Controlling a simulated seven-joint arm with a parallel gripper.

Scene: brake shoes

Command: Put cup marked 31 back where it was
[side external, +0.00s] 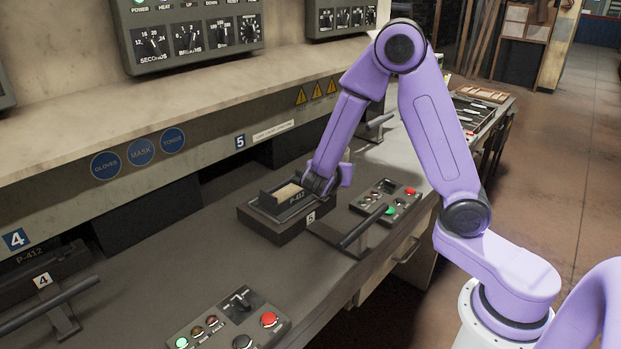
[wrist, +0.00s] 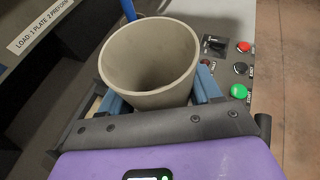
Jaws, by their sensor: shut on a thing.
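A grey-beige round cup (wrist: 150,70), open at the top, sits between the blue fingers of my gripper (wrist: 160,97) in the wrist view. The gripper is shut on it. The inside of the cup looks empty, and no number shows on the side facing me. In the side external view my gripper (side external: 320,183) is low at the right end of a dark tray-like block (side external: 266,221) at station 5. I cannot make out the cup there; the gripper or block may hide it.
A control panel (side external: 387,200) with green and red buttons lies right of the block, with a dark bar handle (side external: 362,232) in front. Another panel (side external: 228,325) is nearer. Station 4's dark fixture (side external: 45,278) is at the left. Bench top between is clear.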

